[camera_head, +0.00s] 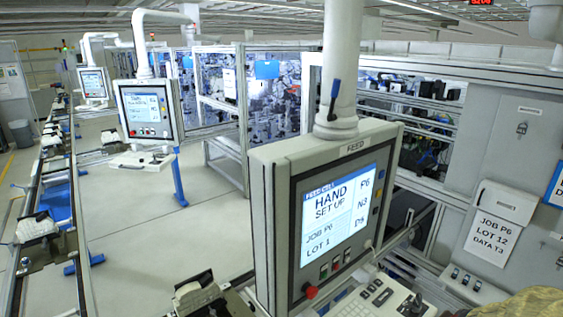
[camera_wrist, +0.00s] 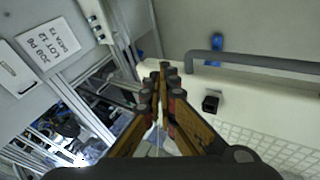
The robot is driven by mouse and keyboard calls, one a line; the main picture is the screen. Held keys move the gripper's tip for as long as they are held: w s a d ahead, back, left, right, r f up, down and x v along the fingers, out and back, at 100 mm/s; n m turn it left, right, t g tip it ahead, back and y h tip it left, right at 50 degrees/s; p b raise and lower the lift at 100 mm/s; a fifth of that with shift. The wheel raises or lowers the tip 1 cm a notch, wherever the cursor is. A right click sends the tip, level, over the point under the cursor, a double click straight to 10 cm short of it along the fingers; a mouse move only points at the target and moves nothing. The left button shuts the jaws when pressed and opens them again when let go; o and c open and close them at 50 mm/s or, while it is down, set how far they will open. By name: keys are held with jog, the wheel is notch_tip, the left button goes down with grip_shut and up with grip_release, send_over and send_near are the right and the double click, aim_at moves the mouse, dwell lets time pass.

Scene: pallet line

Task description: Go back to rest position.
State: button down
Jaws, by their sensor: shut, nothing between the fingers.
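My gripper (camera_wrist: 162,85) shows in the wrist view with its two fingers converging at the tips. It is shut with nothing between the fingers. It points toward the pale housing of the machine, and I cannot tell the gap to that surface. In the head view the gripper is not seen.
A control panel (camera_head: 283,243) with a lit screen reading "HAND SET UP" stands close in front. A keyboard shelf (camera_head: 362,302) juts out below it. A paper label (camera_head: 491,240) hangs on the grey cabinet at right. A conveyor (camera_head: 35,187) runs along the left; the floor between (camera_head: 150,230) is clear.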

jog(key=s+a+m+g+h+b, duration=0.1)
jog(key=s+a+m+g+b, duration=0.4)
jog(key=s+b, duration=0.6)
jog(key=s+a+f+t+y+b, duration=0.2)
jog(key=s+a+b, duration=0.3)
jog(key=a+b, duration=0.3)
jog(key=s+a+f+m+t+y+b, duration=0.1)
jog(key=s+a+f+t+y+b, duration=0.1)
jog(key=s+a+f+b, duration=0.3)
jog(key=a+b, duration=0.4)
jog(key=a, duration=0.6)
jog(key=shift+s+f+y, duration=0.2)
jog(key=shift+f+y, duration=0.1)
